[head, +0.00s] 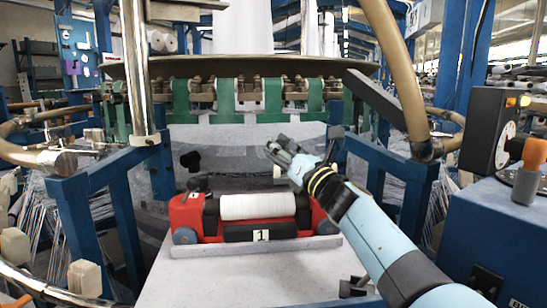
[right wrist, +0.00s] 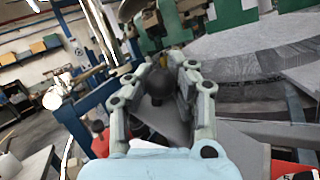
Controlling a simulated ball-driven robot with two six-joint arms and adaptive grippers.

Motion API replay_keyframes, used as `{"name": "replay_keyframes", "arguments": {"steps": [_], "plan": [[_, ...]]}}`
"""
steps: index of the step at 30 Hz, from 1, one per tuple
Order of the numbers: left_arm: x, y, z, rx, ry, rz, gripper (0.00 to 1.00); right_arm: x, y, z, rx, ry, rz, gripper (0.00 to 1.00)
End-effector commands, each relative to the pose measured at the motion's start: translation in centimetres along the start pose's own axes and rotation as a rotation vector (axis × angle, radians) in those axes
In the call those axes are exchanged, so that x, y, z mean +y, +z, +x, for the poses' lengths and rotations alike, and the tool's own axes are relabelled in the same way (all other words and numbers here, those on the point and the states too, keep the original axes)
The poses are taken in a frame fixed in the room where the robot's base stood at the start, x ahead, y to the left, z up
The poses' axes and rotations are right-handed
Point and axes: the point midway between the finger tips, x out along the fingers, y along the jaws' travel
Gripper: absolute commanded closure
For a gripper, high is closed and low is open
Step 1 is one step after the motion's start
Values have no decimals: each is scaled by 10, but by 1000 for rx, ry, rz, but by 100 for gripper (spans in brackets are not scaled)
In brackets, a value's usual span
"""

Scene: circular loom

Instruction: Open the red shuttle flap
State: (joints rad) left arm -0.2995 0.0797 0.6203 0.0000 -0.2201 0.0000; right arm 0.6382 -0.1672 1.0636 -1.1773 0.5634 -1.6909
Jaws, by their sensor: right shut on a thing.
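The red shuttle (head: 185,218) stands on a pale surface in the middle of the head view, with a white thread roll (head: 258,206) across its top. Its dark front plate (head: 233,233) bears the label "1". My right gripper (head: 277,149) is above and behind the shuttle. In the right wrist view its fingers (right wrist: 160,72) are shut around a dark round knob (right wrist: 158,84), above a grey plate. I cannot tell whether this knob belongs to the shuttle flap. Red shuttle parts (right wrist: 100,140) show low in that view. My left gripper is not in view.
Blue frame posts (head: 75,225) stand left of the shuttle, and a blue frame (head: 385,165) stands to the right. Green straps (head: 225,97) hang behind. The pale surface (head: 255,275) in front is mostly clear.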

Motion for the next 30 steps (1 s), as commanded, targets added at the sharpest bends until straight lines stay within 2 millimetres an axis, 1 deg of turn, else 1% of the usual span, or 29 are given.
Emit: {"name": "replay_keyframes", "arguments": {"steps": [1, 15, 16, 22, 23, 30], "plan": [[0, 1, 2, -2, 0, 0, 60, -3, -5, -4, 3, -5, 10, 100], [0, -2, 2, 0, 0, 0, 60, -4, -4, -4, -3, -8, 23, 100], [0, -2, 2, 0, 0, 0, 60, -4, -4, -4, -3, -8, 23, 78], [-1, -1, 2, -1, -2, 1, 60, -3, -2, -3, -6, -7, 21, 52], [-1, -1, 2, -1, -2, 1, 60, -3, -1, -3, -6, -6, 21, 49], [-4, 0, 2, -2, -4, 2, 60, -2, 0, -2, -9, -5, 21, 49]]}}
